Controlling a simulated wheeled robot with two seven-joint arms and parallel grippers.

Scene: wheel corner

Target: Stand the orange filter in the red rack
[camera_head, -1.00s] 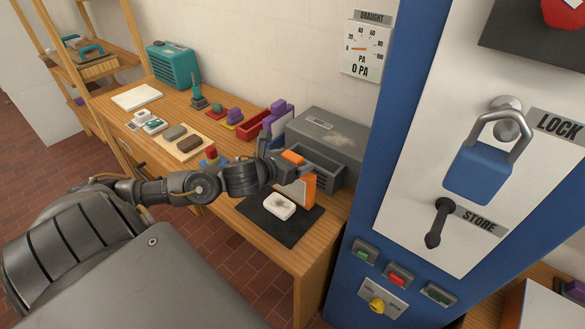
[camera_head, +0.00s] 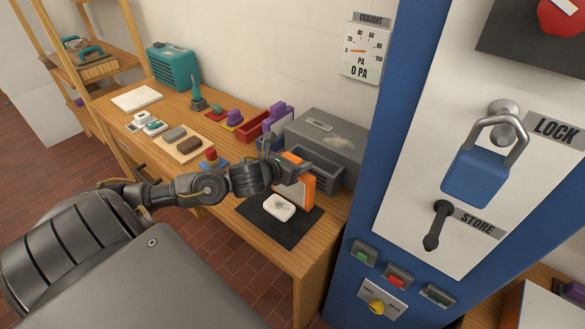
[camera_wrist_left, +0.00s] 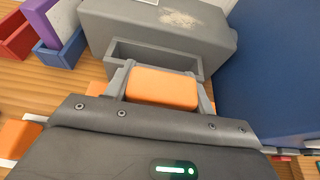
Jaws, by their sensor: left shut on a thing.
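The orange filter (camera_head: 308,190) shows beside my left gripper (camera_head: 290,172) in the head view, upright in front of the grey machine. In the left wrist view, the fingers of my left gripper (camera_wrist_left: 163,90) are shut on the orange filter (camera_wrist_left: 162,88), one on each side. The filter is close to the grey machine's open slot. The red rack (camera_head: 252,124) stands further back on the bench, left of the grey machine, and shows at the upper left of the wrist view (camera_wrist_left: 14,38). My right gripper is not in view.
A blue bin (camera_wrist_left: 62,48) and a purple item (camera_wrist_left: 42,22) stand beside the red rack. A white block (camera_head: 278,207) lies on a black mat (camera_head: 290,232). A blue panel (camera_head: 385,130) rises at the right.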

